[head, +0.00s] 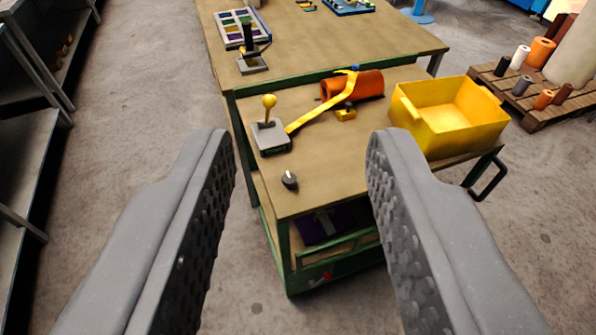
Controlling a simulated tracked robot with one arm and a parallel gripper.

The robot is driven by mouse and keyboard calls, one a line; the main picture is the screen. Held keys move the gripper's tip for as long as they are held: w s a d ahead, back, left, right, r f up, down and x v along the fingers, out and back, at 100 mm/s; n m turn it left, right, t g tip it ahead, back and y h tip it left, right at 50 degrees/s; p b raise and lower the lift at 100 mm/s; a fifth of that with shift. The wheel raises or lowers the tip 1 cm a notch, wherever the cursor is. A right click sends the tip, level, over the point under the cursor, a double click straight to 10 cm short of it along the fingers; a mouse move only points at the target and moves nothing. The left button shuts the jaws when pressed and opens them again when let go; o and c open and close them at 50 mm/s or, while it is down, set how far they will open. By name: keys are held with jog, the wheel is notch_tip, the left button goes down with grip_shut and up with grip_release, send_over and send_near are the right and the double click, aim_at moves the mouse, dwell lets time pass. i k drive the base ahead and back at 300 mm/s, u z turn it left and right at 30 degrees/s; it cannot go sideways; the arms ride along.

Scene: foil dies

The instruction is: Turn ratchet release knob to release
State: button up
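A small dark round knob with a light mark (289,180) sits on the front part of the cart's tan top (325,189). It looks like the ratchet release knob; its setting is too small to read. Just behind it is a grey box with a yellow ball-topped lever (270,138). A yellow strap or bar (318,115) runs from near that box toward an orange roll (362,84). My gripper (293,160) is open and empty, its two grey fingers wide apart in the foreground. In the picture the knob lies between the fingers, farther off; I see no contact.
A yellow bin (447,116) stands at the cart's right. Behind is a larger table (318,45) with a black lever (250,55) and a tray (242,28). Metal shelving (22,165) is at left, a pallet with rolls (535,95) at right. Floor left of the cart is clear.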

aim_at(289, 180)
jog(key=i, duration=0.85)
jog(key=u, duration=0.05)
